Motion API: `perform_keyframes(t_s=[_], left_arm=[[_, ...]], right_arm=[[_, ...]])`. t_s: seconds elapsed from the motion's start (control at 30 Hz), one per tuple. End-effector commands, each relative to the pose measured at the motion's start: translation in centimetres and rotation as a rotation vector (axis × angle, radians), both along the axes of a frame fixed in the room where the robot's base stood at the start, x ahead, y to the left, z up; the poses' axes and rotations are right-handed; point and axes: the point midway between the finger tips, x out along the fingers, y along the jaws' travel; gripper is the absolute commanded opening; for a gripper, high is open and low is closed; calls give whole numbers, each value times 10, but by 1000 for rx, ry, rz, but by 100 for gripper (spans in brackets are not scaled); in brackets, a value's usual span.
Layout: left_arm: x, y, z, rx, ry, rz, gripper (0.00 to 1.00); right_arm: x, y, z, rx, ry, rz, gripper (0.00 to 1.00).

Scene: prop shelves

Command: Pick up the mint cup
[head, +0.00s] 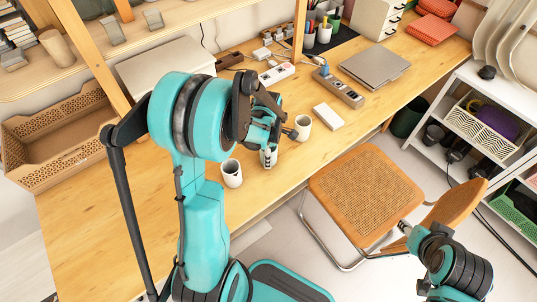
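Two pale cups stand upright on the wooden desk (100,225). One pale cup (232,177) with a dark inside is near the front edge, left of my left gripper. Another pale cup (303,128) is just right of the gripper. Neither shows a clear mint tint, so I cannot tell which is the mint cup. My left gripper (279,146) points down over the desk between them. One fingertip is close to the right cup; contact is unclear. The gripper's own links hide its opening.
A white box (328,116) lies right of the cups. Power strips (338,88), a laptop (375,66) and pen holders (324,33) are farther back. A woven chair (365,195) stands before the desk. The desk's left front is clear.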

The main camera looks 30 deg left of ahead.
Motion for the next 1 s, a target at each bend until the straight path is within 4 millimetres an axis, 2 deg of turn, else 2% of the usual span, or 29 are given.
perform_keyframes(t_s=[0.03,0.07,0.47,0.57,0.73,1.0], left_arm=[[0,0,0,0,0,0,25],[0,0,0,0,0,0,18],[0,0,6,0,0,0,18],[0,0,16,0,0,0,18],[0,0,47,0,0,0,18],[-13,-65,83,0,0,-7,18]], right_arm=[[0,0,0,0,0,0,40],[0,0,0,0,0,0,40],[0,0,3,0,0,0,40],[0,0,9,0,0,0,40],[0,0,25,0,0,0,40],[0,0,46,0,0,0,40]])
